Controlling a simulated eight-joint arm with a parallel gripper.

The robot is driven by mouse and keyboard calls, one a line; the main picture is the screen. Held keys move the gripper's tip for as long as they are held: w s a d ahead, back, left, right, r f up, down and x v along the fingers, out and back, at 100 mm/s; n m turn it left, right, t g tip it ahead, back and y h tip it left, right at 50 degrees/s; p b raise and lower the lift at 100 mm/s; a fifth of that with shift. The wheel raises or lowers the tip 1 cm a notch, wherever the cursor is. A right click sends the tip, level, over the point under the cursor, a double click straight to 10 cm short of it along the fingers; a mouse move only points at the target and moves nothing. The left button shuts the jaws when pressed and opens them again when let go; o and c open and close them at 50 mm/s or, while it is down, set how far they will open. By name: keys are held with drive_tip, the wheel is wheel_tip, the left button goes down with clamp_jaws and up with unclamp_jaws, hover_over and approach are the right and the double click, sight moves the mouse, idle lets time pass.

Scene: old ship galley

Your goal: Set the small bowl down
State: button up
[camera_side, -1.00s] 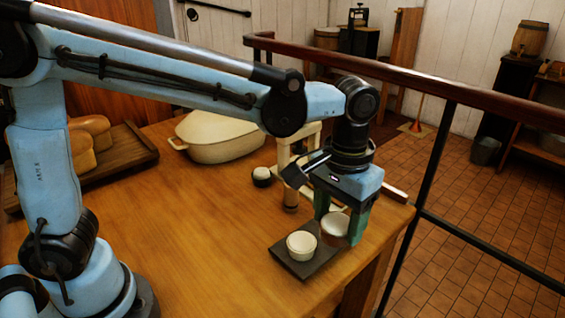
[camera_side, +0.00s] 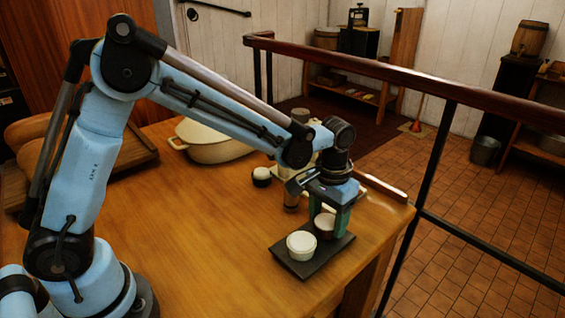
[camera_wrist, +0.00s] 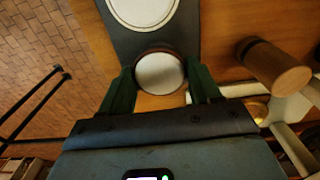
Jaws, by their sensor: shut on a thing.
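The small bowl (camera_side: 324,222), brown outside with a pale top, is between the green fingers of my gripper (camera_side: 328,226). In the wrist view the small bowl (camera_wrist: 160,73) sits between the two fingertips, and my gripper (camera_wrist: 160,82) is shut on it. The bowl looks upright. It is over or at the far end of a dark slab (camera_side: 331,255); I cannot tell whether it touches the slab. A larger white bowl (camera_side: 301,245) stands on the near end of the slab, close beside the small bowl.
A dark pot with a pale top (camera_side: 262,176) and a wooden cylinder (camera_side: 291,201) stand left of my gripper. A lidded cream dish (camera_side: 212,141) is at the back. The table's right edge and a railing (camera_side: 437,150) are close by. The table's front middle is clear.

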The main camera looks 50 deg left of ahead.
sight(327, 220)
drive_tip(key=shift+f, duration=0.3)
drive_tip(key=o, duration=1.1)
drive_tip(key=shift+r, duration=0.1)
wheel_tip(327, 220, up, 12)
drive_tip(key=s+a+t, duration=0.2)
drive_tip(key=s+a, duration=0.1)
drive_tip(key=s, duration=0.1)
drive_tip(key=s+a+f+t, duration=0.1)
drive_tip(key=s+a+t, duration=0.1)
drive_tip(key=s+a, duration=0.2)
drive_tip(key=s+a+t, duration=0.3)
drive_tip(key=s, duration=0.2)
drive_tip(key=shift+s+a+f, duration=0.15)
drive_tip(key=shift+s+a, duration=0.1)
